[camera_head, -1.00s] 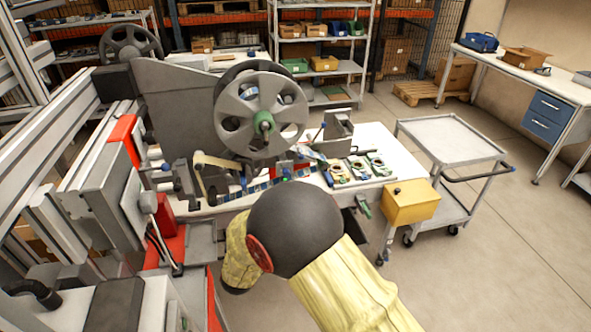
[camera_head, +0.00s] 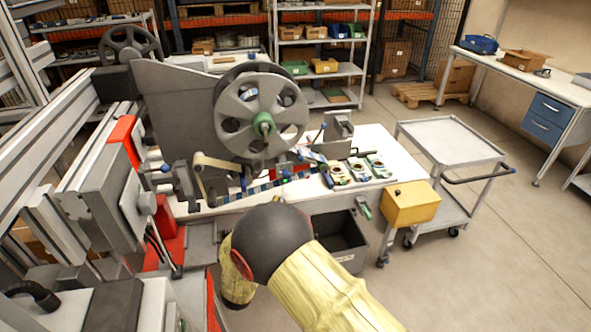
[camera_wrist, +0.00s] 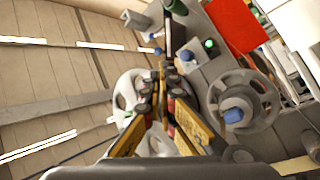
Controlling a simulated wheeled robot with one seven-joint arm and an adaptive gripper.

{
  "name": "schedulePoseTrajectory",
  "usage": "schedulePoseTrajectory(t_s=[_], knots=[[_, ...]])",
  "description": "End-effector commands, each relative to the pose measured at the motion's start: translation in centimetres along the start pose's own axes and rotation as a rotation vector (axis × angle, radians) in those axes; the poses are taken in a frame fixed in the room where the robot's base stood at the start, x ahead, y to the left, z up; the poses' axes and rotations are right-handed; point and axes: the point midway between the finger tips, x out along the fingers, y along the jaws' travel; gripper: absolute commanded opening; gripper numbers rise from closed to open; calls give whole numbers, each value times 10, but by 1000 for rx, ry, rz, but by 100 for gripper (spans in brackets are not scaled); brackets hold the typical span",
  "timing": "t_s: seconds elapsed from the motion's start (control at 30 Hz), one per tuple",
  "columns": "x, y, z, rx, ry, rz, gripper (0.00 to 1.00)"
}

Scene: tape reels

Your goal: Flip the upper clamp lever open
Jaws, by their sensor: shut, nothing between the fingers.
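My gripper (camera_wrist: 160,84) is shut and empty in the wrist view, its yellow fingers converging to dark tips. I cannot tell for sure which part is the upper clamp lever. In the head view, my arm's dark joint hides the gripper. A blue-tipped lever (camera_head: 165,168) shows at the left of the tape machine, and a beige arm (camera_head: 214,163) lies below its reel.
The large grey reel (camera_head: 254,112) stands on the machine's upright panel. A white bench (camera_head: 385,145) with small fixtures runs to the right. A black bin (camera_head: 345,245) sits below it. A yellow box (camera_head: 411,204) and a grey cart (camera_head: 450,137) stand further right, with open floor beyond.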

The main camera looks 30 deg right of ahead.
Motion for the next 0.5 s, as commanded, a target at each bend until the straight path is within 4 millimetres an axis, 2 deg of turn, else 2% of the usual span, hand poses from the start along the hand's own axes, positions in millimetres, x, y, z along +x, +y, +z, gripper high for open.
schedulePoseTrajectory(t_s=[0.27, 0.5], knots=[[10, 0, 0, 3, -1, 1, 0], [51, 0, 2, 3, -3, 3, 0]])
